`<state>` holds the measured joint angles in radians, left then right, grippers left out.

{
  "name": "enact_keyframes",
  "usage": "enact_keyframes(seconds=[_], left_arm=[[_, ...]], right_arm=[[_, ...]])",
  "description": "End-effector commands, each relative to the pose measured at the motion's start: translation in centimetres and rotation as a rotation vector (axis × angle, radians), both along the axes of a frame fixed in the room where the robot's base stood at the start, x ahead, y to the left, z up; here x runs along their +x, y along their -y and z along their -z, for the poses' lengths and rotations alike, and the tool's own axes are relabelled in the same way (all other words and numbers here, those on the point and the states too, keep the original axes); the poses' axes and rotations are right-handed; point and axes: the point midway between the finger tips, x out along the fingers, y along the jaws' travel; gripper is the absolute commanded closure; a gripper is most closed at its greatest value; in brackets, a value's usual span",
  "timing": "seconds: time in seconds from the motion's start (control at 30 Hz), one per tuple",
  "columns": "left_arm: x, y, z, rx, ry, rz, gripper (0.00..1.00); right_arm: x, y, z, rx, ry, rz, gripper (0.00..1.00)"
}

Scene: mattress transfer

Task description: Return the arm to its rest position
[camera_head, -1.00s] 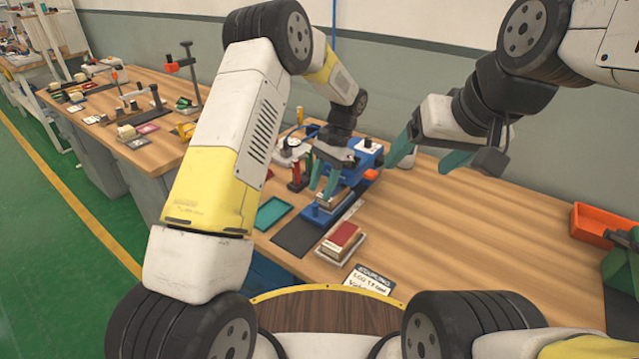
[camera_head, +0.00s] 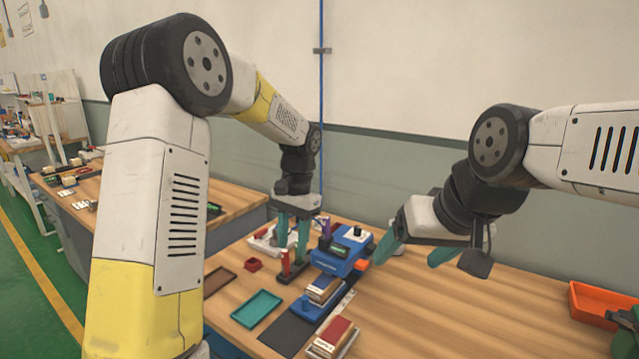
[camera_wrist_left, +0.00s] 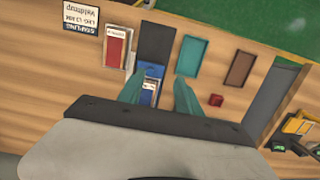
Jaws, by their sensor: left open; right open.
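My left gripper (camera_head: 292,230) hangs fingers-down above the back part of the workbench, near the blue machine (camera_head: 342,252). Its two teal fingers are apart with nothing between them. In the left wrist view its fingers (camera_wrist_left: 160,92) stand open over the bench, with the blue machine's base (camera_wrist_left: 151,70) and a booklet stack (camera_wrist_left: 148,92) in the gap below. That stack (camera_head: 323,289) sits on the blue base in the head view. My right gripper (camera_head: 408,248) is open and empty, to the right of the blue machine, above the bench.
A teal tray (camera_head: 257,308), a brown tray (camera_head: 217,281) and a small red box (camera_head: 253,265) lie left of the machine. A red-covered stack (camera_head: 332,338) lies in front. An orange bin (camera_head: 597,304) stands far right. The bench's right-middle is clear.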

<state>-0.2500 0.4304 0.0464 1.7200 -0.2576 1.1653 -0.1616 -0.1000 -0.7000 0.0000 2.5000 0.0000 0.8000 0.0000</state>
Motion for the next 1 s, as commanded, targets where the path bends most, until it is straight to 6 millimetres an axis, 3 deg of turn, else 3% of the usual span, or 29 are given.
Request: enact_keyframes(seconds=[0.03,0.2,0.5,0.8,1.0], left_arm=[[-1.0,-0.9,-1.8,-0.020,0.036,-0.029,0.59],[-4.5,-2.8,-5.8,-0.087,0.136,-0.117,0.59],[-11.6,-5.7,-10.5,-0.209,0.318,-0.276,0.59],[-18.7,-7.3,-12.0,-0.335,0.494,-0.428,0.59],[-21.4,-7.7,-11.8,-0.391,0.569,-0.492,0.59]], right_arm=[[0.0,0.0,0.0,0.000,0.000,0.000,0.24],[0.0,0.0,0.0,0.000,0.000,0.000,0.24],[0.0,0.0,0.0,0.000,0.000,0.000,0.24],[0.0,0.0,0.0,0.000,0.000,0.000,0.24],[0.0,0.0,0.0,0.000,0.000,0.000,0.24]])
